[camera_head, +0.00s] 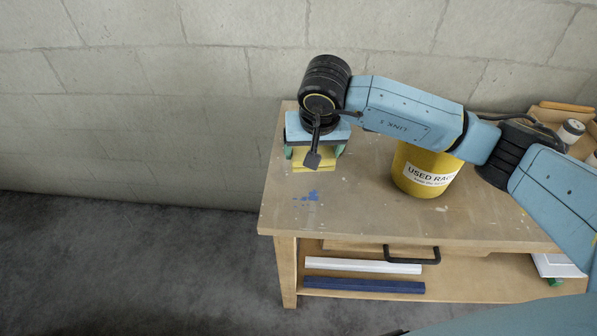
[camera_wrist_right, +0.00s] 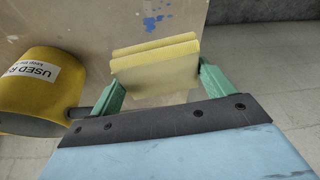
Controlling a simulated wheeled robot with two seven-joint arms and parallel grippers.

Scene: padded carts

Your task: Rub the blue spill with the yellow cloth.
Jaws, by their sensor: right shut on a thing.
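The yellow cloth (camera_head: 313,165) is a folded pad at the far left part of the wooden table (camera_head: 350,215). My right gripper (camera_head: 314,152) is shut on it, with a green finger at each side. The cloth also shows between the fingers in the right wrist view (camera_wrist_right: 152,70). The blue spill (camera_head: 307,196) is a small patch of spots on the table, nearer the front edge than the cloth. It also shows just beyond the cloth in the right wrist view (camera_wrist_right: 156,21). I cannot tell whether the cloth touches the table. My left gripper is not in view.
A yellow bin (camera_head: 421,190) labelled "USED RAGS" stands on the table right of the spill, below my right arm. A tray with a can (camera_head: 571,132) is at the back right. The tabletop around the spill is clear. A black handle (camera_head: 412,260) sticks out at the front.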

